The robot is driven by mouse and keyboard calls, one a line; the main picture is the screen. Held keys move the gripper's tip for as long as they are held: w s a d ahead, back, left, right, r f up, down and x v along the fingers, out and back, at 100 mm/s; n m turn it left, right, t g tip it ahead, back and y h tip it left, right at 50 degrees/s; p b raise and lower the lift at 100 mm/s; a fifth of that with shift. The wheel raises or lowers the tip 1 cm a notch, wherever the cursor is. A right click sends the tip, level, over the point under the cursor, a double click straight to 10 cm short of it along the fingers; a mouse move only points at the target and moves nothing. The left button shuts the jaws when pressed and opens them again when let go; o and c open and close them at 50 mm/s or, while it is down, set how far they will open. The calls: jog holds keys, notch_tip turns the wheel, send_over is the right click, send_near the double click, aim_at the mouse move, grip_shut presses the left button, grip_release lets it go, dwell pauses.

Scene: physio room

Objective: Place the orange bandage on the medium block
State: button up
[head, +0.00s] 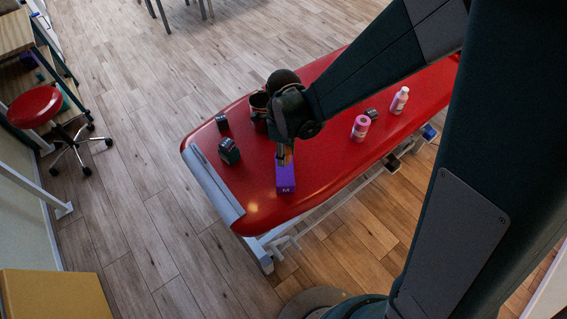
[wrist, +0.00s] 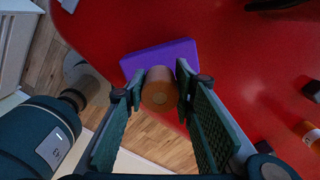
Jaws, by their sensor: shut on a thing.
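The orange bandage (wrist: 159,90) is a short roll held between my gripper's fingertips (wrist: 160,92) in the wrist view. In the head view only a sliver of orange shows under my gripper (head: 285,150). The medium block is a purple block (head: 286,182) marked "M", lying on the red table near its front edge. It also shows in the wrist view (wrist: 150,57), directly behind the bandage. The gripper and bandage are at the block's far end in the head view. I cannot tell whether the bandage touches the block.
Dark rolls (head: 229,151) (head: 222,123) lie left of the block on the red padded table (head: 325,155). A dark container (head: 258,102) stands behind my gripper. A pink bottle (head: 361,127), a white bottle (head: 400,100) and another dark roll (head: 372,114) stand to the right.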

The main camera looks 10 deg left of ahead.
aim_at(283, 168)
jog(key=shift+f, duration=0.5)
jog(key=shift+f+b, duration=0.45)
jog(key=shift+f, duration=1.65)
jog(key=shift+f, duration=0.1)
jog(key=o, duration=0.8)
jog(key=shift+o, duration=0.2)
jog(key=shift+r+p, duration=1.05)
jog(key=shift+r, duration=5.1)
